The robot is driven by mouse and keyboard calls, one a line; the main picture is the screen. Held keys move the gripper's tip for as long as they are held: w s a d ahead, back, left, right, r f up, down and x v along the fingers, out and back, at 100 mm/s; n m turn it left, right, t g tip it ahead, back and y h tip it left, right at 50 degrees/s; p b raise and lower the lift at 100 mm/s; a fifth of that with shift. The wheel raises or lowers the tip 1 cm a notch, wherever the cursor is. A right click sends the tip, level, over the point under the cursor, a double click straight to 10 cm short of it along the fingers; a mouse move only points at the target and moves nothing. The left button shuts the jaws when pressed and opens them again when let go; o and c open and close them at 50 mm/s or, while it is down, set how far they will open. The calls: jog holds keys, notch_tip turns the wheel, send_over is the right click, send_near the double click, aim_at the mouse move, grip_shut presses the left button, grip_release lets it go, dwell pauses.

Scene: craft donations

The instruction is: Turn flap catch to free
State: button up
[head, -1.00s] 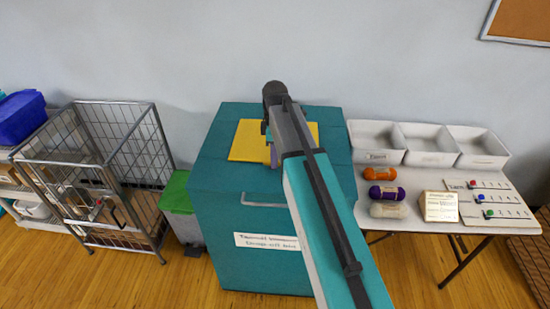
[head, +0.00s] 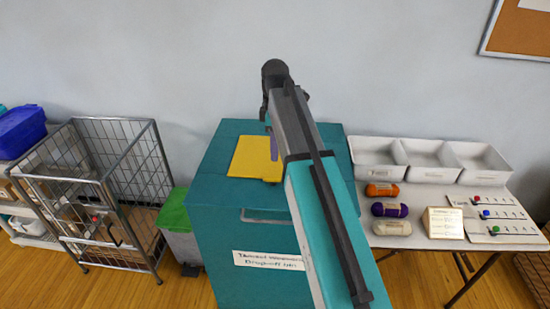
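A teal donation bin (head: 225,200) stands in the middle of the head view, with a yellow flap (head: 247,158) on its top. My gripper (head: 268,112) is at the far end of my arm, over the back of the bin top. My arm hides most of it and the right part of the flap. I cannot tell whether its fingers are open or touch anything.
A wire cage cart (head: 120,130) and a green-lidded bin (head: 174,210) stand on the left. On the right, a white table (head: 432,192) holds white trays (head: 428,157), orange yarn (head: 381,190), purple yarn (head: 389,210), cream yarn (head: 392,228) and a slider board (head: 500,220). A wall is close behind.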

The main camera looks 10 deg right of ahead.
jog(key=shift+r, duration=1.5)
